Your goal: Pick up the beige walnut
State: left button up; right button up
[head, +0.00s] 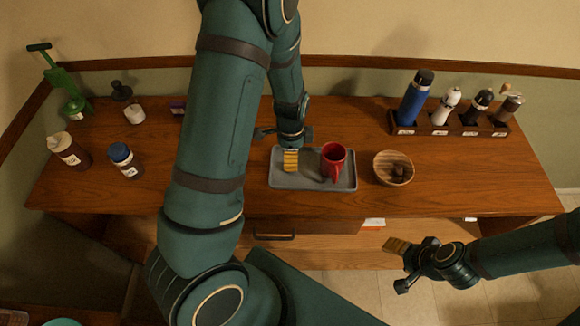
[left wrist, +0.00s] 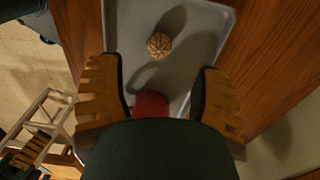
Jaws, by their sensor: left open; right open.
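The beige walnut (left wrist: 159,45) lies on the grey tray (left wrist: 118,35) in the left wrist view, with bare tray around it. I cannot make it out in the head view, where the left gripper is over that part of the tray (head: 348,183). My left gripper (head: 291,160) is over the tray's left part. In the left wrist view it is open and empty (left wrist: 158,72), its fingers to either side and the walnut ahead between them, apart from both. My right gripper (head: 401,266) is open and empty, in front of the counter at the right.
A red mug (head: 333,158) stands on the tray, right of the left gripper. A wooden bowl (head: 381,164) with dark brown contents is right of the tray. A rack (head: 459,129) of bottles and grinders stands back right. Several bottles stand at the left.

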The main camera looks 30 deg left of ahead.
pick_arm(q)
jog(key=f, duration=0.5)
jog(key=shift+s+a+f, duration=0.2)
jog(key=shift+s+a, duration=0.1)
jog(key=shift+f, duration=0.5)
jog(key=c, duration=0.9)
